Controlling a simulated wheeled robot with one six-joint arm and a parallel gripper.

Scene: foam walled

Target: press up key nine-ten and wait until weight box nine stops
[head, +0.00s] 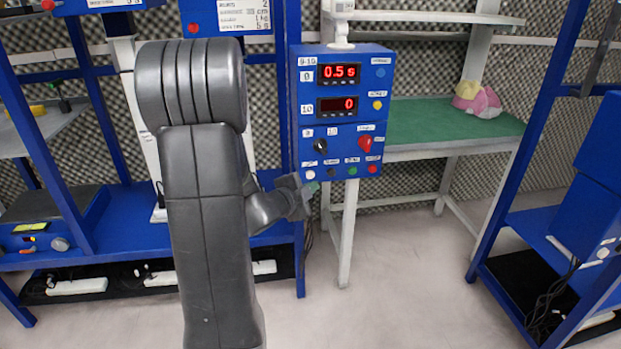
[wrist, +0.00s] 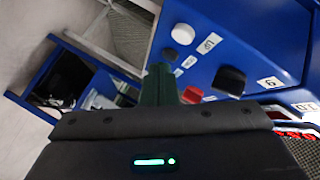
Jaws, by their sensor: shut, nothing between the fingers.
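The blue control box labelled 9-10 (head: 385,105) stands right of centre in the head view. In the wrist view the white key (wrist: 183,33) has a label that looks like an upside-down UP. My gripper (head: 312,187) is shut and empty, its green tip just below the white key. In the wrist view the fingers (wrist: 160,78) appear beside the key; contact cannot be told. I cannot identify weight box nine.
A black knob (head: 320,146) and a red knob (head: 365,145) sit above the key row. A green-topped table (head: 450,125) holds a pink and yellow object (head: 478,99). Blue racks (head: 590,190) stand at the right and left. Open floor (head: 400,270) lies between.

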